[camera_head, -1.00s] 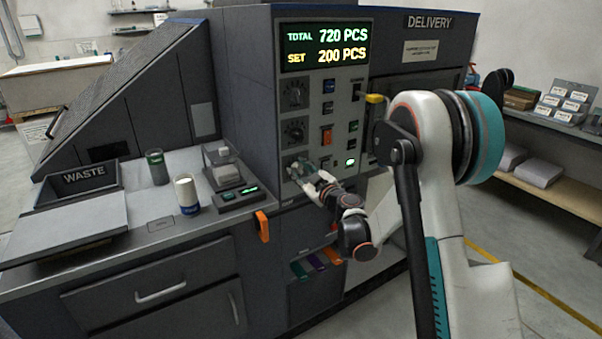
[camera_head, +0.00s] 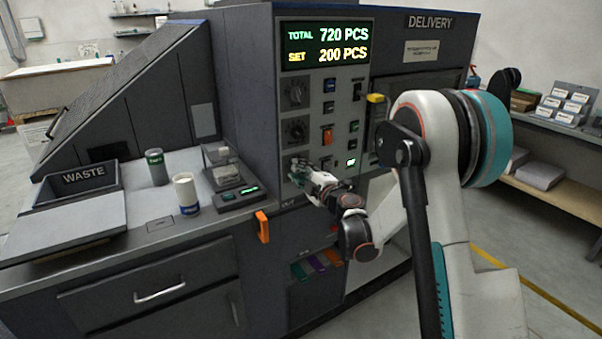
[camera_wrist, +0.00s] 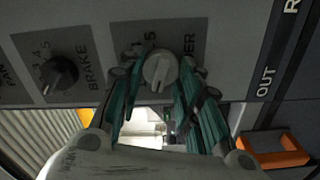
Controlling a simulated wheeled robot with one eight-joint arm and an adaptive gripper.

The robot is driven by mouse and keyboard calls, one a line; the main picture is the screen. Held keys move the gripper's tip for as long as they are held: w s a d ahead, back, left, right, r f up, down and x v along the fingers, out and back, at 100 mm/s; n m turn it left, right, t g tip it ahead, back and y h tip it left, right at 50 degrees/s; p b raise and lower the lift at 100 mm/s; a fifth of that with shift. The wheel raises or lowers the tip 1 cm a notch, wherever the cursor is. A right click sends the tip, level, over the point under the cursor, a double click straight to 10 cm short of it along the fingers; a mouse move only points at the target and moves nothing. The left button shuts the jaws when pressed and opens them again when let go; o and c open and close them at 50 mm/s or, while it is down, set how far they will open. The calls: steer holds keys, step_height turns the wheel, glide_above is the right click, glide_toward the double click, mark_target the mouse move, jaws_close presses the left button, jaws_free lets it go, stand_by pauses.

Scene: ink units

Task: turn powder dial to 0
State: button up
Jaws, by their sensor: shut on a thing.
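The powder dial (camera_wrist: 159,69) is a round pale grey knob on a dark square plate in the wrist view. Only the end of its label, "DER", and a 5 show beside it; the other marks are hidden by my fingers. My gripper (camera_wrist: 160,78) is shut on the dial, with teal fingers on both sides of it. In the head view my gripper (camera_head: 299,167) is at the lowest dial on the control panel (camera_head: 311,95), and hides most of that dial. I cannot read which number the dial points to.
The brake dial (camera_wrist: 60,72) sits beside the powder dial. An orange handle (camera_wrist: 272,151) sticks out at lower right in the wrist view. A display (camera_head: 326,45) reads total 720, set 200. A white cup (camera_head: 186,196) and a scale (camera_head: 238,195) stand on the counter.

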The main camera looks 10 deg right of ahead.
stand_by(0.4)
steer(key=o, duration=1)
steer(key=shift+o, duration=0.2)
steer(key=v, duration=1.2)
steer(key=shift+r, duration=0.1)
